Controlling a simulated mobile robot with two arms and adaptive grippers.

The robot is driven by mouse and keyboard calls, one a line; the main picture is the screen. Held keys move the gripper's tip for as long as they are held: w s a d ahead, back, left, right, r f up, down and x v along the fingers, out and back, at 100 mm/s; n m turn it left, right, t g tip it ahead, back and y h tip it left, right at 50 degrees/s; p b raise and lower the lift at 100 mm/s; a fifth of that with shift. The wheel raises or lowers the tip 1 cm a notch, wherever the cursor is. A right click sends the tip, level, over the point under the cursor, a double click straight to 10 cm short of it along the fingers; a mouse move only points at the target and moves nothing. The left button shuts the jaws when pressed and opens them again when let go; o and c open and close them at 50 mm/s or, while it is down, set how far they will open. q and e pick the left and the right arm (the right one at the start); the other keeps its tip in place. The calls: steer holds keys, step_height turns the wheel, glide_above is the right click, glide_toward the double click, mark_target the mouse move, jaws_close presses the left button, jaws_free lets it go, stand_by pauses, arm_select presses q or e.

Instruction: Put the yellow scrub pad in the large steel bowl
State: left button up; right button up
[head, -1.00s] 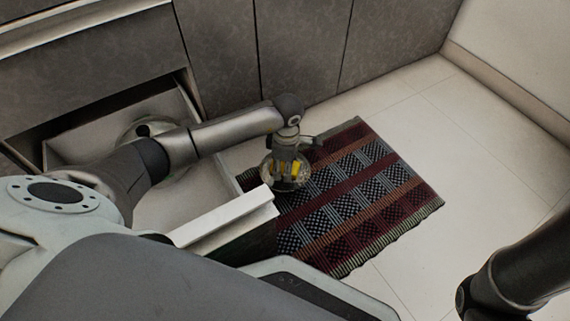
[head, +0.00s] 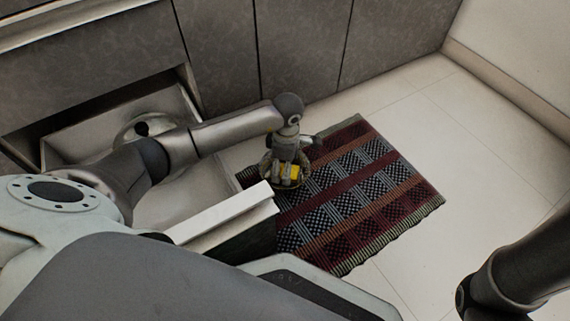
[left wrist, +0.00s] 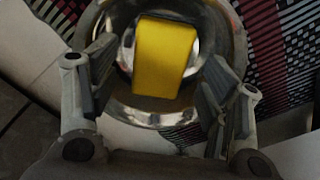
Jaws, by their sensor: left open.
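The yellow scrub pad (head: 290,182) shows just below my left gripper (head: 287,174) in the head view. In the left wrist view the pad (left wrist: 165,55) lies within the outline of the shiny steel bowl (left wrist: 150,116). My left gripper (left wrist: 160,92) is open, with its fingers spread to either side of the pad and over the bowl's rim. The gripper covers most of the bowl in the head view. The underside of the pad is hidden, so I cannot see exactly how it rests. My right gripper is out of view.
A dark red, black and white striped mat (head: 350,190) lies under the bowl. An open drawer (head: 225,212) stands to its left, with a round-rimmed vessel (head: 124,132) partly hidden behind my arm. Cabinet fronts (head: 300,50) are behind.

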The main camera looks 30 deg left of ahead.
arm_select(q)
step_height(320, 180, up, 7)
steer(key=p, duration=0.6)
steer(key=shift+r, duration=0.15)
